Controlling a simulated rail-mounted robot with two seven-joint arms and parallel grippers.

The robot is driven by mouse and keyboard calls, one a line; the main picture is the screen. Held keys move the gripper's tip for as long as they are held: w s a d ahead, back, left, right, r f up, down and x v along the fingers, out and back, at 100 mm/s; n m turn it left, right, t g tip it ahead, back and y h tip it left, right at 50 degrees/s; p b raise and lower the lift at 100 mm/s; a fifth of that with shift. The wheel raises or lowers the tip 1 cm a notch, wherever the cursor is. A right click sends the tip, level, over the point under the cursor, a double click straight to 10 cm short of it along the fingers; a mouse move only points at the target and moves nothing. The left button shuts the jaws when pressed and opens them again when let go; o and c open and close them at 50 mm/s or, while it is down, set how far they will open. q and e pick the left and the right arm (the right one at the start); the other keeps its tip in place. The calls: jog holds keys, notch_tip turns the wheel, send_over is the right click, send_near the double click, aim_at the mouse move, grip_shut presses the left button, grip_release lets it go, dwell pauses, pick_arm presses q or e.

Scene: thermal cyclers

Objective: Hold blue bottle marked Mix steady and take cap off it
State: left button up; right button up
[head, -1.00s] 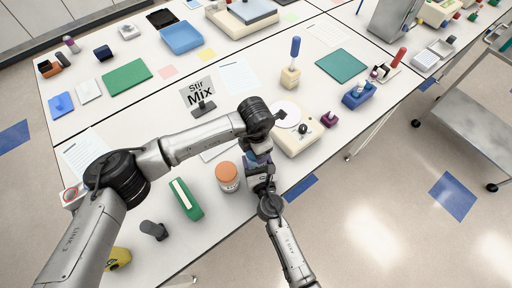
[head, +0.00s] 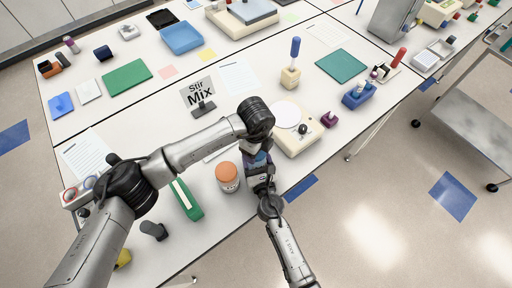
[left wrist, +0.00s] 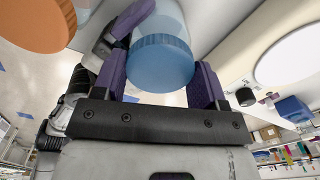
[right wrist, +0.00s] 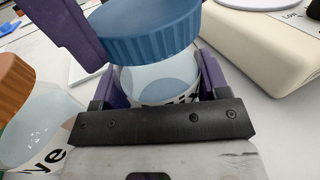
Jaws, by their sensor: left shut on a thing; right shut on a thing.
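The bottle (right wrist: 158,88) is clear with a pale blue tint and dark letters on its label, partly hidden. My right gripper (right wrist: 158,92) is shut around its body, one purple finger on each side. The blue ribbed cap (right wrist: 150,32) sits at the bottle's top and looks tilted in the right wrist view; I cannot tell whether it is apart from the neck. My left gripper (left wrist: 160,75) is shut on the cap (left wrist: 160,62) in the left wrist view. In the head view both grippers meet at the bottle (head: 262,158), mostly hidden by my arms.
An orange-capped jar (head: 228,178) stands close left of the bottle. A cream device with a white round plate (head: 288,116) is close on the right. A green rack (head: 187,199) lies further left.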

pick_arm(q)
jog(key=shift+n, duration=0.4)
jog(key=shift+r, duration=0.3)
dwell(0.3)
jog(key=shift+r, duration=0.85)
jog(key=shift+r, duration=2)
pick_arm(e)
jog(key=o, duration=1.8)
jog(key=shift+s, duration=0.1)
